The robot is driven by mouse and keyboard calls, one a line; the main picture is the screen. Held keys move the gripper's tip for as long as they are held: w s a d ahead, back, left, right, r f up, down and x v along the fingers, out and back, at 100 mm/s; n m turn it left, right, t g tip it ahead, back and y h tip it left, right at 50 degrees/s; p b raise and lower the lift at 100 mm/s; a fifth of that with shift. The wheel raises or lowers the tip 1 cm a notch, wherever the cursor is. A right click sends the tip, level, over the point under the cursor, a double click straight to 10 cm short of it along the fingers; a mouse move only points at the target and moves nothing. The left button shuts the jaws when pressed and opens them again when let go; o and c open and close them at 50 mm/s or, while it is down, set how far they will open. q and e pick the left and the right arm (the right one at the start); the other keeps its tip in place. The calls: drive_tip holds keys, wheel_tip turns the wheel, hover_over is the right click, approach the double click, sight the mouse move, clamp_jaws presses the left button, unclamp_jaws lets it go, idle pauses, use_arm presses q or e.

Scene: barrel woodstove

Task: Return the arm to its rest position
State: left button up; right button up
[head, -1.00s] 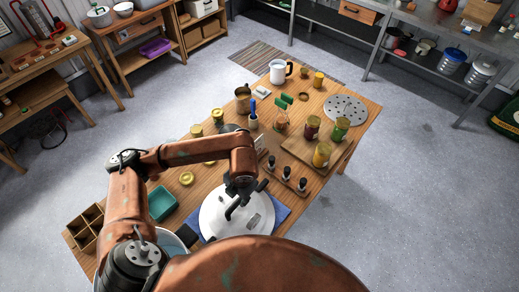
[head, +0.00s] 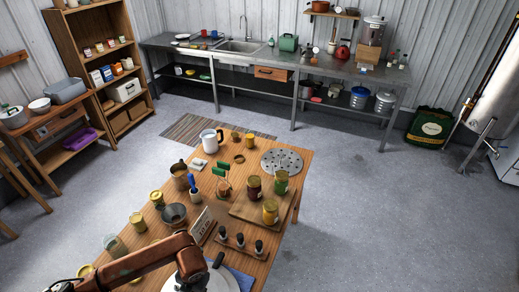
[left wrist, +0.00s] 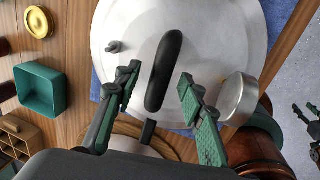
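My left arm (head: 135,262) comes in from the lower left in the head view and reaches over the near end of the wooden table; its gripper is at or below the bottom edge there. In the left wrist view my left gripper (left wrist: 158,77) has its two green-padded fingers apart. The lid also shows at the bottom of the head view (head: 222,283). A dark gripper-like part, probably my right gripper (left wrist: 311,132), is cut off at the wrist view's right edge.
The table (head: 290,165) holds jars, a white mug (head: 210,140), a perforated disc (head: 282,161) and a rack of small bottles (head: 240,243). A teal box (left wrist: 38,90) lies left of the lid. Sink counter (head: 240,62) and shelves stand behind.

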use_arm(q)
drive_tip(key=shift+a+f, duration=0.1)
drive_tip(key=shift+f, duration=0.7)
drive_tip(key=shift+r, duration=0.3)
